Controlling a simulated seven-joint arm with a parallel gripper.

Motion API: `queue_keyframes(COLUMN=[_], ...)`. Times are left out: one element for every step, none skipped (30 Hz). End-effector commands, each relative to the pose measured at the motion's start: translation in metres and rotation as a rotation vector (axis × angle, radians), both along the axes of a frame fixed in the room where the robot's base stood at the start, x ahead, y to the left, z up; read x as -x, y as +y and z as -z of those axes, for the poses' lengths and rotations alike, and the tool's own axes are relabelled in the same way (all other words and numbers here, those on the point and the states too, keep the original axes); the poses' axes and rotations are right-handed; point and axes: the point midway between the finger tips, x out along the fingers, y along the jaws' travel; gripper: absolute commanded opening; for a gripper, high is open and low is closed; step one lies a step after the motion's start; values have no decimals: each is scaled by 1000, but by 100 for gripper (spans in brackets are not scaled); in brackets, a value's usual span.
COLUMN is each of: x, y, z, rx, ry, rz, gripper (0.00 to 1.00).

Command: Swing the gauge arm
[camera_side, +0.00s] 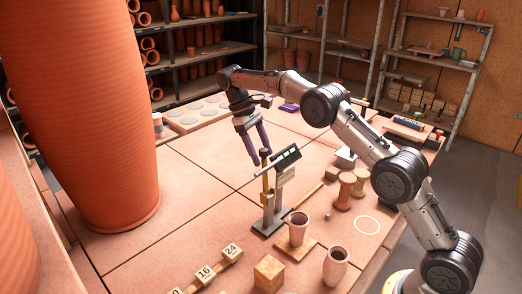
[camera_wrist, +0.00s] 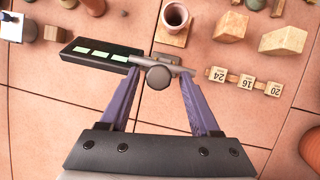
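The gauge (camera_side: 274,195) stands upright on a grey base on the tiled table, with a tilted black display head (camera_side: 285,159). In the wrist view the display head (camera_wrist: 98,53) shows three pale green panels. A grey bar, seemingly the gauge arm (camera_wrist: 178,67), lies across the view beside the head, with a dark round knob (camera_wrist: 158,78) near its middle. My gripper (camera_side: 262,152) points down at the top of the gauge. Its purple fingers (camera_wrist: 160,76) are spread on either side of the knob with gaps visible; whether a fingertip touches the bar is unclear.
Numbered wooden blocks (camera_side: 205,273), a plain wooden block (camera_side: 269,273) and a clay cup (camera_side: 297,229) stand near the gauge. Spool-shaped clay pieces (camera_side: 345,190) stand to its right. A huge clay vessel (camera_side: 85,110) fills the left. The tiles between vessel and gauge are clear.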

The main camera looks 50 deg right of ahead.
Motion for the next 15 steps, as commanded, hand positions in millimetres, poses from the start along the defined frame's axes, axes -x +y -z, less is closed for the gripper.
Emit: queue_keyframes(x=[0, 0, 0, 0, 0, 0, 0, 0, 0, 0, 0, 0, -1, -1, -1], y=[0, 0, 0, 0, 0, 0, 0, 0, -1, -1, -1, -1, -1, -1, 0], z=[-1, -1, -2, -2, -2, -2, -3, -3, -4, -5, -7, -10, -13, -17, -22], rx=[1, 1, 1, 1, 1, 1, 1, 1, 1, 1, 2, 1, 1, 1, 1], ry=[-2, -2, -2, -2, -2, -2, -3, -3, -3, -3, -3, -5, -6, -5, -5], rz=[-1, 0, 0, 0, 0, 0, 0, 0, 0, 0, 0, 0, 0, 0, 0], gripper=[66, 66, 66, 66, 66, 66, 66, 66, 66, 66, 66, 66, 66, 66, 66])
